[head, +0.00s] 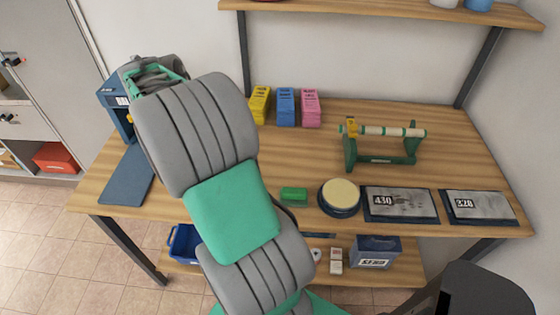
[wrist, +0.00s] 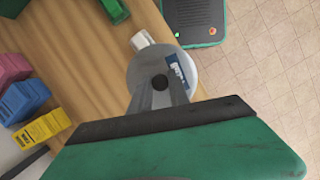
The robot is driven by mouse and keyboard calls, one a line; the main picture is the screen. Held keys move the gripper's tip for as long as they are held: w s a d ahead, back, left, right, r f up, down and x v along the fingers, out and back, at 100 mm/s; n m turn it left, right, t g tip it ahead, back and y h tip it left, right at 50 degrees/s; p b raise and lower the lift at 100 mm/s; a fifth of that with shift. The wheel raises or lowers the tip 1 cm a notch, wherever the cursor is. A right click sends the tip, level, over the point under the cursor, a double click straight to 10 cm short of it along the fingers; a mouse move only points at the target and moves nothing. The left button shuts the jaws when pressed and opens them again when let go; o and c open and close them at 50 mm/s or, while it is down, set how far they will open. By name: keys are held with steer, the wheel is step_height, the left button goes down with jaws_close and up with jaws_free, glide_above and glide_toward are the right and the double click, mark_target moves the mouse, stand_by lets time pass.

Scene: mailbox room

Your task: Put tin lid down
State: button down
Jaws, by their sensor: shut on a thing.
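The tin lid (wrist: 136,78) is a round pale grey disc with a small black knob in the wrist view. My gripper (wrist: 161,88) is shut on the knob, its two grey fingers meeting there. A blue and white label (wrist: 179,72) shows at the disc's right side; I cannot tell whether it is on the lid or on something under it. The lid is over the wooden table near its edge; whether it touches anything below is unclear. In the head view my arm hides the gripper and the lid.
Yellow (head: 260,104), blue (head: 286,106) and pink (head: 311,107) boxes stand at the back of the table. A green block (head: 294,194), a round cream-topped pad (head: 340,192) and two numbered plates (head: 400,204) lie along the front. A green roller stand (head: 382,150) is behind them.

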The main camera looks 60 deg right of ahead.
steer(key=s+d+n, duration=0.1)
steer(key=s+d, duration=0.7)
steer(key=s, duration=0.3)
steer(key=s+d+n, duration=0.1)
steer(key=s+d, duration=0.6)
steer(key=s, duration=0.3)
steer(key=w+d+f, duration=0.2)
steer(key=d+f, duration=0.1)
steer(key=w+d+f+p, duration=0.1)
steer(key=w+d+f, duration=0.2)
steer(key=d, duration=0.1)
steer(key=w+d+f, duration=0.3)
steer(key=d, duration=0.1)
steer(key=shift+f, duration=0.2)
step_height(320, 180, down, 2)
steer(key=shift+w+f+p, duration=0.1)
steer(key=shift+f+p, duration=0.15)
steer(key=shift+p, duration=0.25)
steer(key=shift+f, duration=0.35)
steer(key=shift+f, duration=0.1)
steer(key=c, duration=1.2)
jaws_free()
steer(key=shift+c, duration=0.2)
